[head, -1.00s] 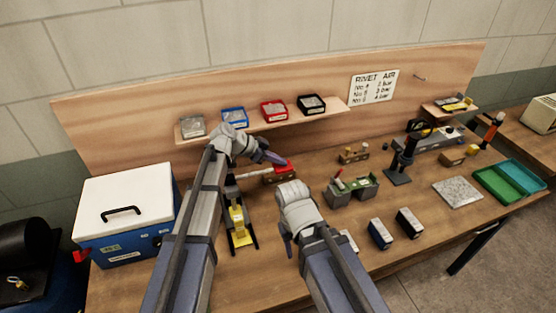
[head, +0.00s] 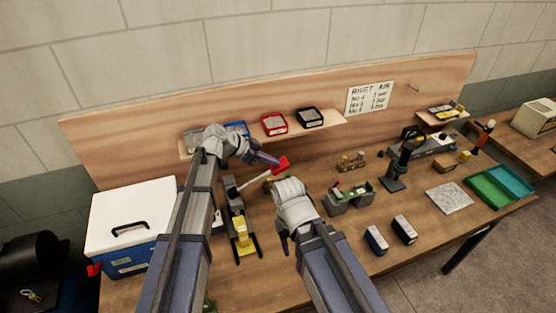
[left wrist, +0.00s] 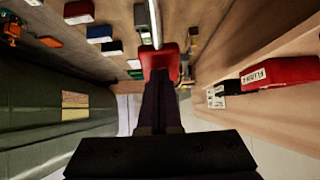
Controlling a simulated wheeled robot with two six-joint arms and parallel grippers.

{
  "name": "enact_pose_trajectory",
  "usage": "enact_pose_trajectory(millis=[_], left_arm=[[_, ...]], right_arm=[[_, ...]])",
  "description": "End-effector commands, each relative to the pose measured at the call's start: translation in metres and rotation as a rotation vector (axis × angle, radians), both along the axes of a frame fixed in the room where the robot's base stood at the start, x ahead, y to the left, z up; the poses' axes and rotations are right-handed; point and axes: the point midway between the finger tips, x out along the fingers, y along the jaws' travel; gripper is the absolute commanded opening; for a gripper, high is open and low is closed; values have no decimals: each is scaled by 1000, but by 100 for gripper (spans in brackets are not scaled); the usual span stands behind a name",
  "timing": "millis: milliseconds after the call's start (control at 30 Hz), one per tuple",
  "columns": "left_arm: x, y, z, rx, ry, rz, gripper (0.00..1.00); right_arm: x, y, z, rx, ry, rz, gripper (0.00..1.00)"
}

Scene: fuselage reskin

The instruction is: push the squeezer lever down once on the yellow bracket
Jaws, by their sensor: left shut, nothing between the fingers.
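The squeezer stands on the bench with the yellow bracket (head: 241,234) at its near end. Its lever (head: 254,180) slopes up to the right to a red handle (head: 281,165). My left gripper (head: 268,158) is shut and empty, just above and beside the red handle. In the left wrist view, the closed fingers (left wrist: 160,95) overlap the red handle (left wrist: 159,60); I cannot tell whether they touch it. My right gripper (head: 284,240) hangs right of the squeezer; its jaws are not clear.
A white and blue cooler (head: 130,225) stands at the left. A shelf (head: 335,122) with several small bins is behind the squeezer. A green and grey fixture (head: 350,197) and small dark blocks (head: 377,240) are to the right. A grey slab (head: 450,197) lies farther right.

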Motion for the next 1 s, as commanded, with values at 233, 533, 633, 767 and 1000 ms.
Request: enact_pose_trajectory(millis=[233,533,633,767,1000], left_arm=[[-11,32,38,0,1,1,0],[-13,39,41,0,-1,-1,0],[-13,39,41,0,-1,-1,0],[-13,39,41,0,-1,-1,0],[-13,39,41,0,-1,-1,0]], right_arm=[[0,0,38,-1,2,3,50],[0,0,41,-1,2,4,50],[0,0,41,-1,2,4,50],[0,0,41,-1,2,4,50],[0,0,41,-1,2,4,50]])
